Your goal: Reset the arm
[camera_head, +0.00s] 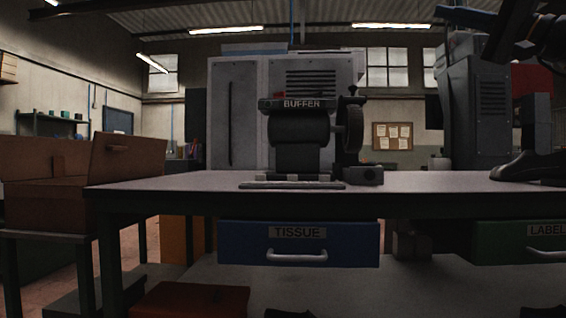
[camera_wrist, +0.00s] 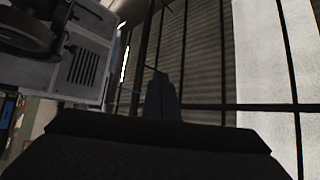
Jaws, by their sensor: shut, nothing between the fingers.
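My gripper (camera_wrist: 161,97) shows in the wrist view as two dark blue-grey fingers close together, with no gap I can make out and nothing held. The dark body of the gripper fills the bottom of that view. In the head view my arm reaches in from the upper right, and the gripper (camera_head: 452,14) is high up near the top edge, pointing left. It is well above the workbench (camera_head: 200,182) and apart from everything on it. The wrist view looks up towards the ceiling and windows.
A dark buffer machine (camera_head: 300,128) stands mid-bench with a flat plate (camera_head: 292,185) in front. A dark stand (camera_head: 535,125) is at the right. Below are a blue TISSUE drawer (camera_head: 298,246) and a green LABEL drawer (camera_head: 510,246). An open brown box (camera_head: 45,205) is left.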

